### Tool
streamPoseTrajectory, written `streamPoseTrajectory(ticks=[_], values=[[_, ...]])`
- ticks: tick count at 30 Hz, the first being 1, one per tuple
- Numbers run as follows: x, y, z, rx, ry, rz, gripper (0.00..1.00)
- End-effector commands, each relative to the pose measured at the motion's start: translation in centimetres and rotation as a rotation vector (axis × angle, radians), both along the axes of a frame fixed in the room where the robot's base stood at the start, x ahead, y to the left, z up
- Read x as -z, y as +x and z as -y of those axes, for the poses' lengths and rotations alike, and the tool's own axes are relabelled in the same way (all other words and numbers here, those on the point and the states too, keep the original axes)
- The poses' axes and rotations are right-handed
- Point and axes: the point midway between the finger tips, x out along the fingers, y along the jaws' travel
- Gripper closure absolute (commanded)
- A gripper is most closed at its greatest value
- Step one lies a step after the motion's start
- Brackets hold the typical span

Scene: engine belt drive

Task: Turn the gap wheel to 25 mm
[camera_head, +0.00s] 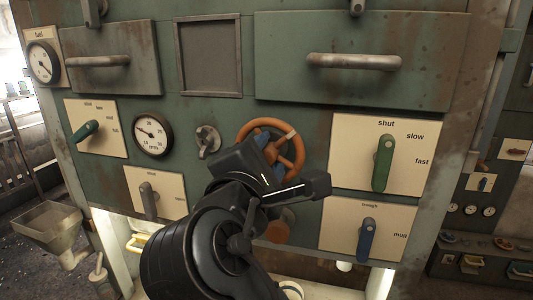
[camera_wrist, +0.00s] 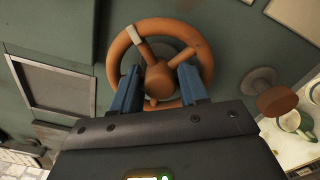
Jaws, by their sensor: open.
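The gap wheel (camera_head: 298,151) is an orange spoked handwheel on the green panel. It also shows in the wrist view (camera_wrist: 198,43), with a pale mark on its upper-left rim. My gripper (camera_wrist: 160,76) is open, its two blue fingers on either side of the wheel's hub and overlapping the lower rim in the picture. Contact cannot be told.
A green lever (camera_head: 382,163) on a shut/slow/fast plate stands right of the wheel, a blue lever (camera_head: 366,240) below it. A round orange-brown knob (camera_wrist: 277,101) is close at right in the wrist view. A small grey knob (camera_head: 207,141) lies left of the wheel.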

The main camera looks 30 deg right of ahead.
Motion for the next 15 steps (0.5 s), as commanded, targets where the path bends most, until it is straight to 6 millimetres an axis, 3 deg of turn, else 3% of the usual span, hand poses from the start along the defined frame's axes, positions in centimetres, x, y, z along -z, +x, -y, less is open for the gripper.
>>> streamPoseTrajectory(ticks=[8, 15], values=[[0.03, 0.13, 0.09, -0.001, 0.000, 0.000, 0.56], [0.04, 0.12, 0.08, -0.001, 0.000, 0.000, 0.79]])
